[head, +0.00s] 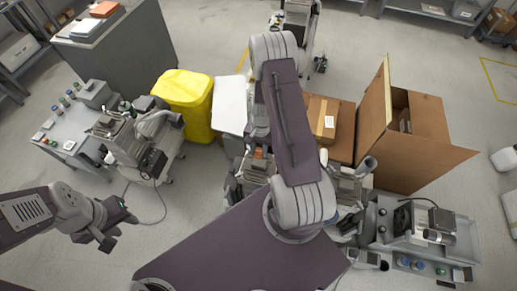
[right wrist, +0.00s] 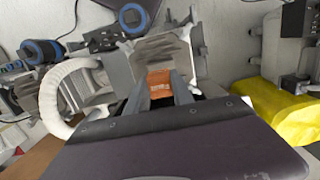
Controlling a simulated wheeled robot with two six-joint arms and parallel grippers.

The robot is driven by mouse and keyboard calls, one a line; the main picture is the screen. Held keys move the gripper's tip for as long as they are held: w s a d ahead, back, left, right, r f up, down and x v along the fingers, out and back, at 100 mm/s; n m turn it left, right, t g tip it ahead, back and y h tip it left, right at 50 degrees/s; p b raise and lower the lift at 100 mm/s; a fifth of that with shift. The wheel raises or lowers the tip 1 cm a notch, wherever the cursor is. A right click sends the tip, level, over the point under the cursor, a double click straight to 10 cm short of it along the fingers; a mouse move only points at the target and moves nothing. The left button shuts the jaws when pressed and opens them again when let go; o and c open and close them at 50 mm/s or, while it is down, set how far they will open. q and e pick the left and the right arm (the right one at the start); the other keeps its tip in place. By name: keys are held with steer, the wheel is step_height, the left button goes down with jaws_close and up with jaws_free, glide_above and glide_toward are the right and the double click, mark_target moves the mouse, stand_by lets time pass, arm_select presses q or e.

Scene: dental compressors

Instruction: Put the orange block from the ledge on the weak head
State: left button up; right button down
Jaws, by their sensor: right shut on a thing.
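The orange block (right wrist: 159,84) sits between the two grey fingers of my right gripper (right wrist: 160,92) in the right wrist view, and the fingers are shut on it. In the head view the block (head: 259,153) shows as a small orange patch beside my right arm, over a grey compressor unit (head: 253,172). My arm hides much of that unit. In the wrist view a grey ribbed head (right wrist: 160,48) lies just beyond the block; I cannot tell whether they touch. My left gripper (head: 117,229) is open and empty over the floor. Which head is the weak one I cannot tell.
Another compressor (head: 135,140) stands at the left by a bench (head: 75,125). A yellow-covered bin (head: 185,100) stands behind. An open cardboard box (head: 425,150) and a smaller carton (head: 322,118) are right of my arm. A grey tray cart (head: 450,245) is at lower right.

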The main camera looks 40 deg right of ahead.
mark_target(259, 163)
steer(key=shift+s+a+f, duration=0.15)
steer(key=shift+f, duration=0.05)
steer(key=f+b, duration=0.2)
steer(key=w+d+f, duration=0.1)
steer(key=shift+f+b, duration=0.25)
steer(key=shift+b, duration=0.15)
steer(key=shift+s+a+f+b, duration=0.15)
steer(key=shift+f+b, duration=0.75)
steer(key=shift+b, duration=0.05)
steer(key=shift+s+a+f, duration=0.1)
steer(key=shift+f, duration=0.35)
steer(key=shift+f, duration=0.2)
